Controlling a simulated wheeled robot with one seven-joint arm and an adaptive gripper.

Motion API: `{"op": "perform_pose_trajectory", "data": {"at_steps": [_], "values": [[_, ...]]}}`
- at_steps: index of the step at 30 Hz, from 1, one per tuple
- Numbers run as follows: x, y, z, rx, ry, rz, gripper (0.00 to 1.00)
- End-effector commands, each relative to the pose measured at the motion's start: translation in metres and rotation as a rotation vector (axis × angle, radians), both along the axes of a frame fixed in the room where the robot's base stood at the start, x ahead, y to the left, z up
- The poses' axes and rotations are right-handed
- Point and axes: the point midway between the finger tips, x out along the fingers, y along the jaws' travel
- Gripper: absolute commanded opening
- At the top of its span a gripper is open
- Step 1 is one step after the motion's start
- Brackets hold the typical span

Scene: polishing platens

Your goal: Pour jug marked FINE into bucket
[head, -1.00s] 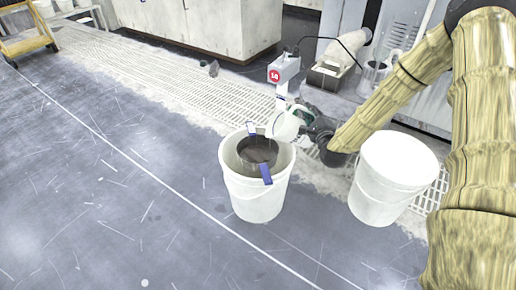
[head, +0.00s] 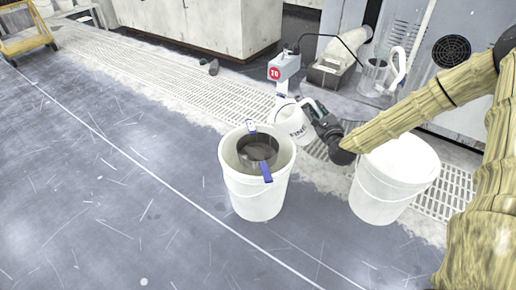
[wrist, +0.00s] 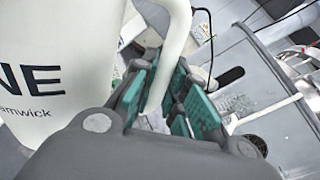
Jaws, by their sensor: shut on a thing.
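A white jug (head: 290,124) marked FINE is close to upright, just behind and right of the open bucket (head: 256,200). In the wrist view the jug (wrist: 50,70) shows the letters "NE" at the left. My gripper (head: 322,119) is shut on the jug's handle; in the wrist view the teal finger pads (wrist: 168,95) lie on either side of it. The white bucket stands on the floor. A dark round strainer-like insert with blue tabs (head: 266,172) sits in its mouth. The jug's inside and the bucket's contents below the insert are hidden.
A lidded white bucket (head: 392,178) stands to the right, below my arm. A post with a sign marked 10 (head: 283,68) stands behind the jug. A clear jug (head: 373,76) stands farther back. The floor at left is clear.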

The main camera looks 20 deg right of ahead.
Motion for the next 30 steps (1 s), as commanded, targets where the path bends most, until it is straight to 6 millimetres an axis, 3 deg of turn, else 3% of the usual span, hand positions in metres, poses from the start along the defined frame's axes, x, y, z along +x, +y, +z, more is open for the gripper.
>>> {"op": "perform_pose_trajectory", "data": {"at_steps": [13,30], "values": [[-0.003,-0.019,0.0,0.159,-0.022,-0.001,0.0],[-0.005,-0.036,-0.03,0.37,-0.049,-0.001,0.0]]}}
